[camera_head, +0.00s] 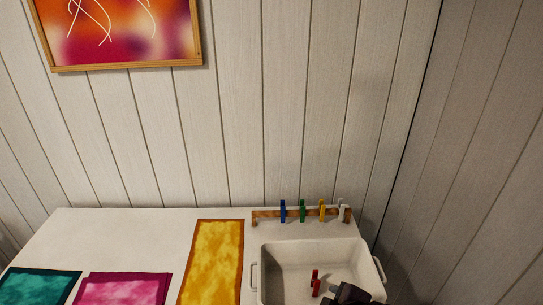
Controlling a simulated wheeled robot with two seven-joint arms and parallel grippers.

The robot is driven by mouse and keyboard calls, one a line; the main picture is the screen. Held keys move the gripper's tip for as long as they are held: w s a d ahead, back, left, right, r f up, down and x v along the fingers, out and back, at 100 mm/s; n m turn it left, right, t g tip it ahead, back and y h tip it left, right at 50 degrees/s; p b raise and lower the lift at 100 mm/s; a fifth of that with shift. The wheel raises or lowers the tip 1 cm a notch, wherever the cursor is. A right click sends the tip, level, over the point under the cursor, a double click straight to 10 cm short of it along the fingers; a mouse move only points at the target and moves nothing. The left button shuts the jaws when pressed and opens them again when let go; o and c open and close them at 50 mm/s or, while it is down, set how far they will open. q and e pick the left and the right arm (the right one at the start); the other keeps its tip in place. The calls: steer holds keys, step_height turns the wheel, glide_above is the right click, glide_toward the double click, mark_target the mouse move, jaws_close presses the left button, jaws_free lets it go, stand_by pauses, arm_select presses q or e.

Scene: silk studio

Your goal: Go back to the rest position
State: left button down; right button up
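A dark part of my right gripper (350,294) shows at the bottom edge, over the right front of the white basin (262,272). Most of it is cut off by the frame, and its fingers cannot be made out. A red clothespin (315,283) is inside the basin, just left of the gripper; whether they touch is unclear. My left gripper is not in view.
A wooden rail (268,215) behind the basin holds blue (282,211), green (302,211), yellow (322,210) and whitish (342,210) pins. Yellow (213,262), pink (124,290) and teal (38,287) silks lie on the white table (130,235). Plank walls stand behind and right.

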steer(key=s+d+f+m+g+h, duration=0.2)
steer(key=s+d+f+m+g, duration=0.2)
steer(key=s+d+m, duration=0.55)
step_height(320, 180, down, 36)
steer(key=s+a+m+g+b, duration=0.1)
steer(key=s+a+b, duration=0.1)
steer(key=b, duration=0.4)
steer(key=s+d+f+b, duration=0.2)
steer(key=s+f, duration=0.7)
steer(key=f, duration=0.2)
steer(key=s+d+f+g+b, duration=0.1)
steer(key=s+f+b, duration=0.1)
steer(key=s+f, duration=0.8)
steer(key=shift+s+d+f, duration=0.2)
steer(key=shift+d+f, duration=0.15)
